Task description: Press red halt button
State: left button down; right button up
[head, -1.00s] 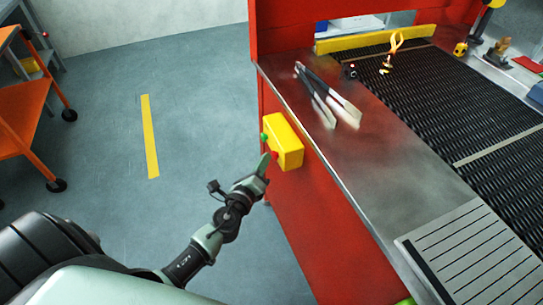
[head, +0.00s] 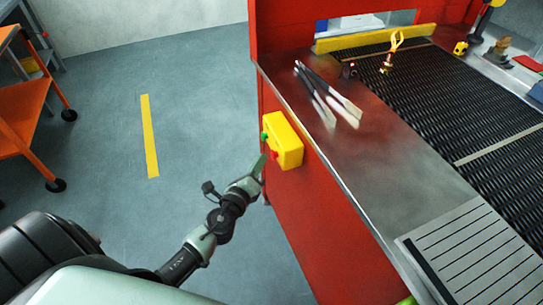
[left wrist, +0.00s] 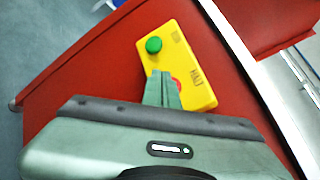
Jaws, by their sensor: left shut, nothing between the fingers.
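A yellow control box (head: 288,142) is mounted on the red side of the belt machine. It carries a green button (head: 265,136) and a red halt button (head: 275,155). In the left wrist view the box (left wrist: 180,50) shows the green button (left wrist: 153,45) clear, while the red button (left wrist: 177,84) beside the word HALT is partly hidden behind my fingers. My left gripper (head: 262,162) is shut and empty, its fingertips just left of the red button; they also show in the left wrist view (left wrist: 162,88). I cannot tell whether they touch it. My right gripper is not in view.
The machine's metal ledge (head: 400,185) runs beside the dark mesh belt (head: 450,110). Tongs-like tools (head: 328,95) lie on the ledge. An orange cart (head: 25,115) stands at far left. The floor between has a yellow stripe (head: 149,135) and is clear.

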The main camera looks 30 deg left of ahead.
pick_arm(q)
jog(key=shift+a, duration=0.1)
jog(key=s+a+b, duration=0.1)
jog(key=s, duration=0.1)
jog(key=s+a, duration=0.2)
jog(key=shift+a+b, duration=0.1)
jog(key=shift+b, duration=0.3)
jog(key=shift+w, duration=0.1)
dwell(0.7)
jog(key=s+f+n+g+p, duration=0.1)
jog(key=s+f+n+g, duration=0.4)
jog(key=f, duration=0.9)
jog(key=s+f+n+g, duration=0.3)
jog(key=s+f+n, duration=0.35)
jog(key=f, duration=0.75)
jog(key=s+d+f+n+g, duration=0.2)
jog(key=s+f, duration=0.4)
jog(key=s, duration=0.4)
jog(key=s+d+f+n+g+h, duration=0.1)
jog(key=s+d+f+n+g, duration=0.2)
jog(key=s, duration=0.7)
jog(key=s+d+f+n+g+p, duration=0.1)
jog(key=s+d+f+n+g, duration=0.2)
jog(key=s+f+n, duration=0.3)
jog(key=s+d+f, duration=0.1)
jog(key=s+f, duration=0.2)
jog(key=s, duration=0.1)
jog(key=shift+s+d+f, duration=0.15)
jog(key=shift+s+d, duration=0.05)
jog(key=shift+d, duration=0.05)
